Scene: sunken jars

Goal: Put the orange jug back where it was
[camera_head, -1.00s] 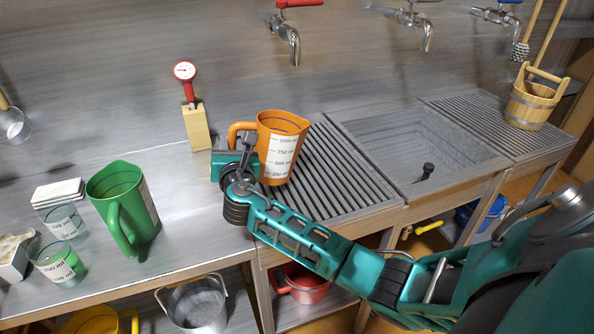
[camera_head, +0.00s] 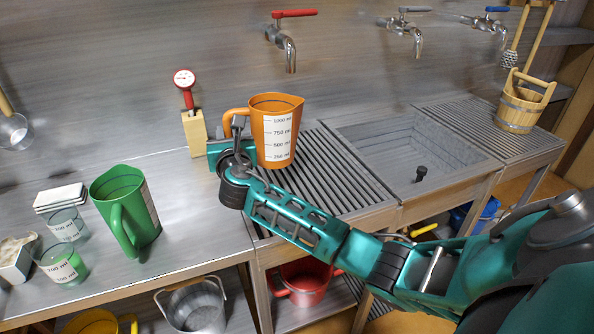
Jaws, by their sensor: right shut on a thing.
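The orange jug (camera_head: 277,112) is upright at the left end of the ribbed drainboard (camera_head: 340,185), left of the sink. It has a white scale label on its front. My right gripper (camera_head: 238,132) is shut on the jug's handle, on the jug's left side. The fingertips are partly hidden by the wrist and handle. I cannot tell whether the jug's base touches the ribs. My left gripper is not in view.
A wooden block with a red dial thermometer (camera_head: 195,133) stands close behind my gripper. Taps are on the wall; a wooden bucket (camera_head: 522,103) stands far right.

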